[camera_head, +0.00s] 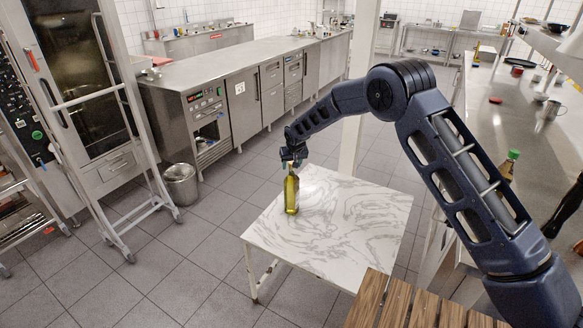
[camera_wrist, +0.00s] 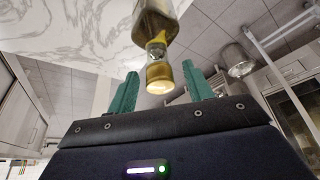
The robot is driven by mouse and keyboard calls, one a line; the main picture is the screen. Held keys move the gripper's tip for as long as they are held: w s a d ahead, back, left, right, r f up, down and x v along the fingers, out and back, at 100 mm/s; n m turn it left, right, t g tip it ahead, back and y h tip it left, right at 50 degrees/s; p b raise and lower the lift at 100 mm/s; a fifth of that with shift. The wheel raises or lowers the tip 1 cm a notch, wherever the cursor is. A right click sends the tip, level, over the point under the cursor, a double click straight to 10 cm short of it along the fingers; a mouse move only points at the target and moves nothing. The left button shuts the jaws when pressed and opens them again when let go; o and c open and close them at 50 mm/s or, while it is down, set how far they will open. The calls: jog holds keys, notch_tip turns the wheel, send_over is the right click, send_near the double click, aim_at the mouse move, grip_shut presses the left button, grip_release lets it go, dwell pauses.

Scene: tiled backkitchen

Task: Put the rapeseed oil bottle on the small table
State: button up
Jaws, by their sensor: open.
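The oil bottle (camera_head: 291,193), yellow-green with a golden cap, stands upright on the white marbled small table (camera_head: 352,228), near its left edge. My gripper (camera_head: 291,163) is right above the bottle's top. In the wrist view the green fingers of my gripper (camera_wrist: 160,76) are spread apart, with gaps on both sides of the cap. The neck and golden cap of the bottle (camera_wrist: 158,50) show between and beyond them. The table's pale marbled surface (camera_wrist: 75,30) fills the upper left of that view. The bottle's label is hardly visible from the head camera.
A slatted wooden surface (camera_head: 400,305) adjoins the table's front right. A steel counter (camera_head: 500,110) on the right holds a green-capped bottle (camera_head: 509,164) and a metal mug (camera_head: 550,110). A metal bin (camera_head: 181,185) stands on the floor at left. The table's right part is bare.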

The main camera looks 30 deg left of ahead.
jog(key=v, duration=1)
jog(key=shift+d+r, duration=0.1)
jog(key=shift+r, duration=0.05)
jog(key=w+d+r+m, duration=0.1)
jog(key=w+d+r, duration=0.3)
jog(key=d+r, duration=0.55)
jog(key=w+d+r+m, duration=0.1)
jog(key=w+d+r, duration=0.45)
jog(key=d, duration=0.65)
jog(key=s+d+r+m+t+h, duration=0.1)
jog(key=d+r, duration=0.4)
jog(key=d, duration=0.7)
jog(key=s+d+r+m, duration=0.1)
jog(key=d+r, duration=0.4)
jog(key=d, duration=0.7)
jog(key=s+d+r+m+h, duration=0.1)
jog(key=s+d+r, duration=0.1)
jog(key=s+d, duration=0.5)
jog(key=s+d+r+m, duration=0.2)
jog(key=s+d, duration=0.2)
jog(key=d, duration=0.8)
jog(key=s+d+f+m, duration=0.1)
jog(key=s+d+f, duration=0.1)
jog(key=s+d, duration=0.4)
jog(key=s+d+f+m+h, duration=0.1)
jog(key=s+d, duration=0.5)
jog(key=s, duration=0.6)
jog(key=shift+d+f, duration=0.3)
jog(key=shift+f, duration=0.05)
